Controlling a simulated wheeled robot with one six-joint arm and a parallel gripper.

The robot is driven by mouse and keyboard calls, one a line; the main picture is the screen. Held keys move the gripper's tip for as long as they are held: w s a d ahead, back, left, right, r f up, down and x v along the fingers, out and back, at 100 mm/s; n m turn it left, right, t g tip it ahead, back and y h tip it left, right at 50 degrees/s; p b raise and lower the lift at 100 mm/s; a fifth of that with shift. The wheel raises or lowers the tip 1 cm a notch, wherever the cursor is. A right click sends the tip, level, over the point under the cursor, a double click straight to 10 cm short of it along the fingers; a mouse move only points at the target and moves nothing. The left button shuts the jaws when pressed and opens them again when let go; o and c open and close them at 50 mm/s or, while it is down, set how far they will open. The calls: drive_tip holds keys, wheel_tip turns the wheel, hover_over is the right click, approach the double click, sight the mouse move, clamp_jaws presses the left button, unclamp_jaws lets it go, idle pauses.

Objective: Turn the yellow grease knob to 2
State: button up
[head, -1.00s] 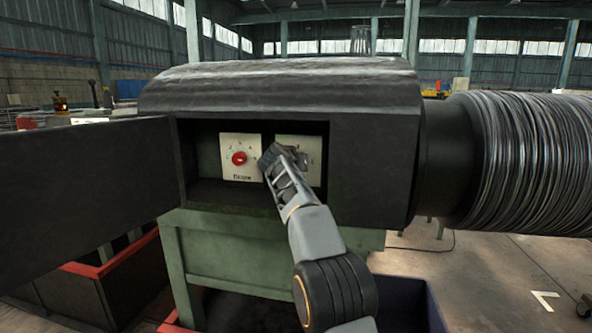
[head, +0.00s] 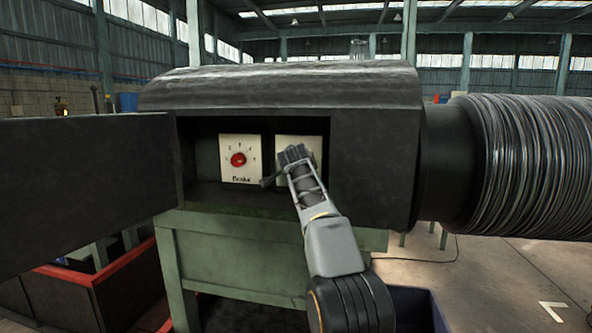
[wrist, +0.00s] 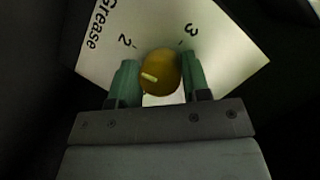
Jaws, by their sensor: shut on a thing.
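The yellow grease knob (wrist: 160,70) is on a pale plate lettered "Grease" (wrist: 104,25) in the wrist view. The numbers 2 and 3 are printed on the plate near the knob. A pale mark shows on the knob's face, left of its middle; I cannot tell which number it points to. My gripper (wrist: 160,79) is shut on the knob, with one green finger on each side. In the head view my gripper (head: 294,154) is in front of the right-hand plate (head: 312,147) and hides the knob.
A second plate (head: 240,141) with a red knob (head: 238,160) is left of my gripper in the same recess. The dark housing (head: 370,170) frames the recess. An open door panel (head: 85,190) is at left, and a wire-wound drum (head: 535,165) is at right.

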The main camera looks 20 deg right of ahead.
drive_tip(key=shift+f+m+t+b, duration=0.1)
drive_tip(key=shift+m+t+b, duration=0.25)
drive_tip(key=shift+m, duration=0.35)
drive_tip(key=shift+y, duration=0.3)
drive_tip(key=o, duration=0.9)
drive_tip(key=shift+s, duration=0.1)
drive_tip(key=b+v, duration=0.3)
drive_tip(key=v, duration=1)
drive_tip(key=shift+s+a, duration=0.15)
drive_tip(key=shift+s, duration=0.2)
